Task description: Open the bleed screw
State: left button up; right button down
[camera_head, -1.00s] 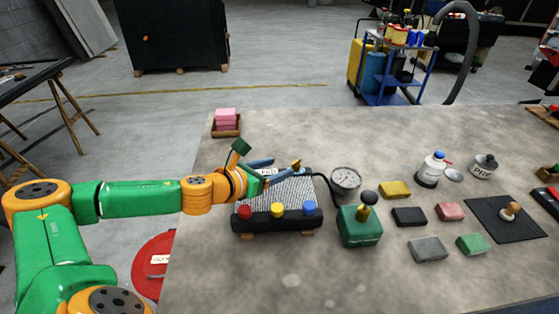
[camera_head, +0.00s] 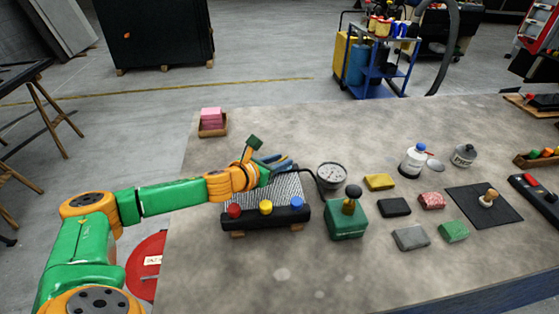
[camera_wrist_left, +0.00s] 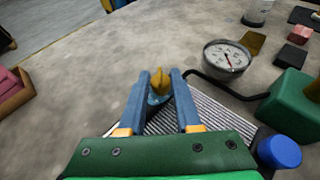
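A small brass-yellow screw (camera_wrist_left: 160,80), which looks like the bleed screw, stands at the far edge of a ribbed silver panel (camera_wrist_left: 222,125). My left gripper (camera_wrist_left: 160,76) has its blue fingers parted, one on each side of the screw. A gap seems to show beside it; I cannot tell whether either finger touches it. In the head view my left gripper (camera_head: 282,160) is over the far side of the ribbed panel (camera_head: 281,188), and I cannot make out the screw there. The panel's black front block (camera_head: 281,217) carries red, yellow and blue knobs. My right gripper is not in view.
A pressure gauge (camera_head: 332,175) on a black hose and a green box (camera_head: 346,220) with a dark knob stand right of the panel. Several coloured blocks, bottles and a black mat (camera_head: 508,211) lie further right. The table's front middle (camera_head: 290,280) is clear.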

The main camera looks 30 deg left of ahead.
pick_arm(q)
grip_shut()
jog(key=shift+d+r+n+y+p, duration=0.1)
jog(key=shift+d+n+y+p, duration=0.05)
jog(key=shift+n+y+p, duration=0.5)
jog(key=shift+d+r+n+y+p, duration=0.1)
jog(key=shift+n+y+p, duration=0.3)
jog(key=shift+n+y, duration=0.35)
jog(key=n+y+p, duration=0.2)
jog(key=y, duration=0.1)
jog(key=shift+d, duration=0.15)
jog(key=shift+w+d+f+n+g+y+p, duration=0.1)
jog(key=shift+n+g+y+p, duration=0.45)
jog(key=shift+n+y, duration=0.5)
jog(key=shift+n+g+y, duration=0.55)
jog(key=shift+n+y, duration=0.2)
jog(key=shift+n, duration=0.1)
jog(key=shift+y, duration=0.3)
jog(key=o, duration=1)
grip_release()
jog(key=shift+w+f, duration=0.1)
jog(key=shift+c, duration=0.2)
